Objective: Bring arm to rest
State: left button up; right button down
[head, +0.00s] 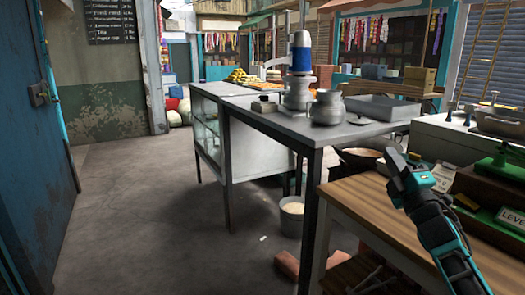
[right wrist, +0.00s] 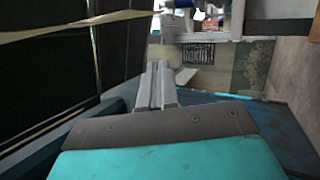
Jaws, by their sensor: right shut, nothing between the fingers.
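My right gripper (head: 393,160) comes in from the lower right in the head view, raised above the wooden table (head: 375,208). Its fingers point up and away from me, toward the metal counter. In the right wrist view the two grey fingers (right wrist: 157,84) lie together, shut, with nothing between them. The gripper appears apart from the table and counter. My left gripper is not in the head view.
A metal counter (head: 330,132) holds a blue-and-silver device (head: 300,65), metal pots (head: 327,107) and a tray (head: 382,107). A green scale (head: 500,170) stands at the right. The floor at left is clear beside a blue door (head: 35,150).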

jog(key=w+d+f+m+g+h, duration=0.1)
jog(key=d+f+m+g+h, duration=0.2)
jog(key=m, duration=0.5)
jog(key=w+d+f+m+g+h, duration=0.1)
jog(key=d+f+m+g+h, duration=0.15)
jog(key=f+m, duration=0.4)
jog(key=s+a+f+m+g+y, duration=0.1)
jog(key=s+a+f, duration=0.35)
jog(key=f, duration=0.35)
jog(key=s+a+f+m+g+y, duration=0.1)
jog(key=s+a+f, duration=0.3)
jog(key=s+f, duration=0.25)
jog(key=s+a+f+g, duration=0.1)
jog(key=s+a+f, duration=0.2)
jog(key=s, duration=0.5)
jog(key=s+a+f+g+y, duration=0.1)
jog(key=s+a+f+g, duration=0.1)
jog(key=s+f, duration=0.4)
jog(key=s+a+f+g+y, duration=0.1)
jog(key=s+a+f, duration=0.3)
jog(key=s, duration=0.8)
jog(key=shift+s+a+f+g, duration=0.25)
jog(key=shift+a+f+g, duration=0.1)
jog(key=shift+f, duration=0.3)
jog(key=shift+m, duration=0.25)
